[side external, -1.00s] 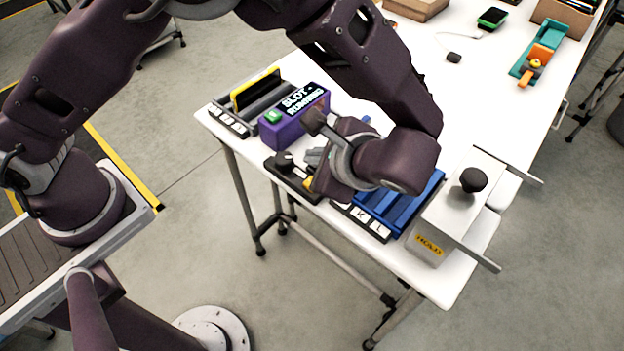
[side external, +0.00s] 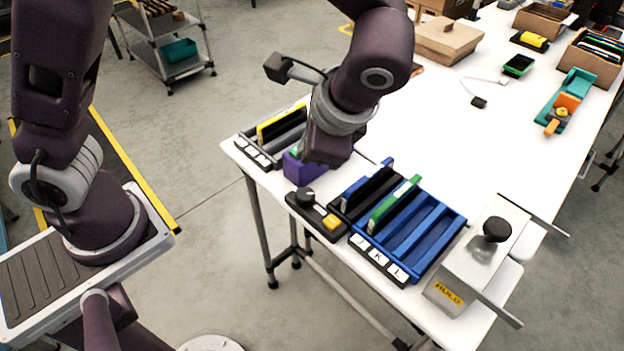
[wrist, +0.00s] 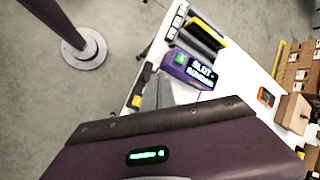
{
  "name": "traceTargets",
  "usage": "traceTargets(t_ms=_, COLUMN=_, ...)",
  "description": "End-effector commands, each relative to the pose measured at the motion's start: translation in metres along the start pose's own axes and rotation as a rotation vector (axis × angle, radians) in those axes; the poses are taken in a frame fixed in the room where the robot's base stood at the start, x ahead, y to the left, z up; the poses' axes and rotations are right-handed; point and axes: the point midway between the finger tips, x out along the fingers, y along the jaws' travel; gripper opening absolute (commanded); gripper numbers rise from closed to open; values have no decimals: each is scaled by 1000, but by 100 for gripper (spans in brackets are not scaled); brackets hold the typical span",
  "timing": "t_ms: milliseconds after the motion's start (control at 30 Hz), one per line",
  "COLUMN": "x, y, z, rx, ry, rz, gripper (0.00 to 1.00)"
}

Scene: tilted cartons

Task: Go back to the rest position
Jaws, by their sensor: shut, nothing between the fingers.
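My gripper (side external: 327,150) hangs over the back left part of the white table, in front of the purple display box (side external: 300,170), and hides most of it in the side external view. Its fingertips are hard to make out there. It is shut and holds nothing.
A grey rack with a yellow panel (side external: 281,122) stands left of my gripper. A black knob box (side external: 318,213) sits at the front edge. A metal HOLD box (side external: 480,255) stands at the right. The table's middle (side external: 470,150) is largely clear.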

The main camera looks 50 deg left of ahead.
Motion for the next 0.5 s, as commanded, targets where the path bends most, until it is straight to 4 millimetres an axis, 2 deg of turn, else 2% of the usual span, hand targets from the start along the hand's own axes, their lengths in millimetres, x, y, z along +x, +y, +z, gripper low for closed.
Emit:
traceTargets(t_ms=33, x=-12, y=-14, z=29, rx=-99, ry=47, rz=65, gripper=0)
traceTargets(t_ms=133, x=-32, y=-26, z=84, rx=-301, ry=156, rz=190, gripper=0)
traceTargets(t_ms=200, x=-44, y=-25, z=120, rx=-449, ry=245, rz=257, gripper=0)
traceTargets(t_ms=300, x=-54, y=-14, z=160, rx=-646, ry=371, rz=316, gripper=0)
traceTargets(t_ms=400, x=-58, y=0, z=182, rx=-799, ry=472, rz=342, gripper=0)
traceTargets(t_ms=500, x=-58, y=10, z=192, rx=-892, ry=539, rz=347, gripper=0)
